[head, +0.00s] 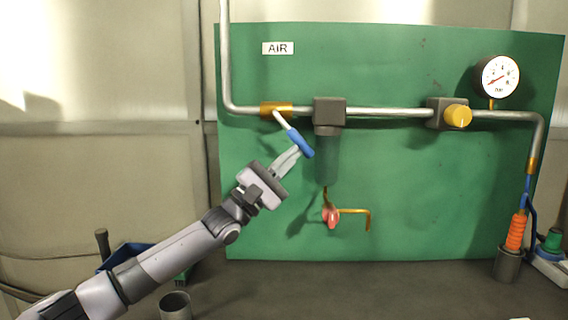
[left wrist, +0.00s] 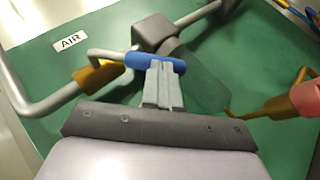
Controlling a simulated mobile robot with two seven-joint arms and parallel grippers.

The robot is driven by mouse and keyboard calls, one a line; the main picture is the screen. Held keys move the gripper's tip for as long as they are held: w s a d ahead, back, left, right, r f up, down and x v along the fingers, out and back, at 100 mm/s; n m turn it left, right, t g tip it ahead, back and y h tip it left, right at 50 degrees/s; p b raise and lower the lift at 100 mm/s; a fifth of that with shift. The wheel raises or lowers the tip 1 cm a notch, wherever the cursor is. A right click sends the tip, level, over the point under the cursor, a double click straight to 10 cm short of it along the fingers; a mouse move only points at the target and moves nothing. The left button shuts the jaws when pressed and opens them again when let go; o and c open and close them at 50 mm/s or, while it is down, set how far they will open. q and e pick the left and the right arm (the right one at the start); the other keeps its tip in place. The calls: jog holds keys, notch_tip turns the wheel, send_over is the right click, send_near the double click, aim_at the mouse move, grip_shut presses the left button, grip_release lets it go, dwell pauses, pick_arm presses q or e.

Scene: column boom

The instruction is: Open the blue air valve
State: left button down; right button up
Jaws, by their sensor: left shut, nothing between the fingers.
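The air valve has a brass body (head: 277,109) on the pipe under the AIR sign. Its lever slants down to the right and ends in a blue handle (head: 300,143). My left gripper (head: 297,153) is shut, with its fingertips at the blue handle. In the left wrist view, the shut fingers (left wrist: 162,85) reach the middle of the blue handle (left wrist: 155,63) and hide part of it. They look to be touching it, with nothing between them. The brass body (left wrist: 98,75) shows to the left there. My right gripper is not in view.
A grey filter (head: 329,112) with a clear bowl hangs just right of the handle. Below it is a small red-handled drain valve (head: 331,216) with a brass outlet. A yellow knob (head: 457,117) and a gauge (head: 499,77) are at right. A grey cup (head: 175,305) stands on the bench.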

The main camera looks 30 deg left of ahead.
pick_arm(q)
jog(key=w+d+r+n+t+y+b, duration=0.2)
jog(key=d+r+n+t, duration=0.2)
jog(key=d, duration=0.1)
jog(key=shift+w+r+n+y+b, duration=0.2)
jog(key=shift+r+n+y+b, duration=0.1)
jog(key=shift+r+b, duration=0.05)
dwell(0.3)
jog(key=shift+r, duration=0.1)
dwell(0.3)
